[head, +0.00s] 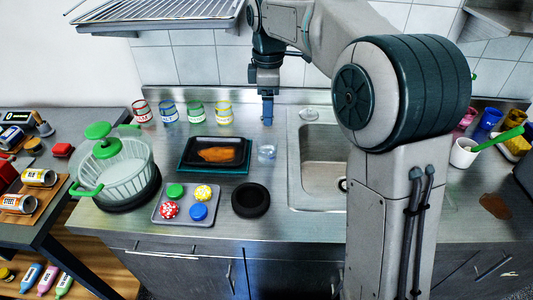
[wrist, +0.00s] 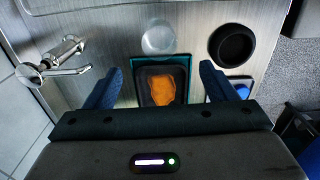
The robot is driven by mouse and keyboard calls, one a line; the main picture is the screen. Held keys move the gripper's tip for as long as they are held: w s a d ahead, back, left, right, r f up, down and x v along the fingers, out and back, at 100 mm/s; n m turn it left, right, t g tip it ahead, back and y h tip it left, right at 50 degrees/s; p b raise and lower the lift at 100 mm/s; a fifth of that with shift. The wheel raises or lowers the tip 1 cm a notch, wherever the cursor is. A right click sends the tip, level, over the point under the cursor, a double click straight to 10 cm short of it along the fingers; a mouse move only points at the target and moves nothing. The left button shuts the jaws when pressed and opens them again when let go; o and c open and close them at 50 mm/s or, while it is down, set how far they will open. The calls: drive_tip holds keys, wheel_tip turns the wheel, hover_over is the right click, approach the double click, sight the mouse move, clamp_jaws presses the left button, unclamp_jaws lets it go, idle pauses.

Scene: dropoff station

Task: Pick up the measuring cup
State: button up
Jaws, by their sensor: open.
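A small clear cup (head: 267,152), which looks like the measuring cup, stands on the steel counter between the black tray and the sink. In the wrist view it shows as a pale round shape (wrist: 158,37) beyond the fingertips. My gripper (head: 267,118) hangs pointing down above the counter, behind and above the cup and apart from it. In the wrist view its two blue fingers (wrist: 161,72) are spread wide with nothing held between them. The cup's markings and handle, if any, are too small to tell.
A black tray with orange food (head: 185,152) lies left of the cup. A black bowl (head: 251,200) stands in front of it. The sink (head: 322,165) is to the right, with a tap (wrist: 50,62). Several banded glasses (head: 195,112) line the back. A wire rack (head: 160,14) hangs overhead.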

hover_over(267, 144)
drive_tip(key=s, duration=0.2)
wheel_tip(267, 144, down, 9)
drive_tip(key=shift+s+a+b, duration=0.1)
drive_tip(key=shift+s+b, duration=0.05)
drive_tip(key=shift+b, duration=0.15)
wheel_tip(267, 144, down, 5)
drive_tip(key=shift+s+f, duration=0.1)
drive_tip(key=shift+s, duration=0.05)
drive_tip(key=c, duration=1)
drive_tip(key=shift+c, duration=0.4)
drive_tip(key=shift+r, duration=0.25)
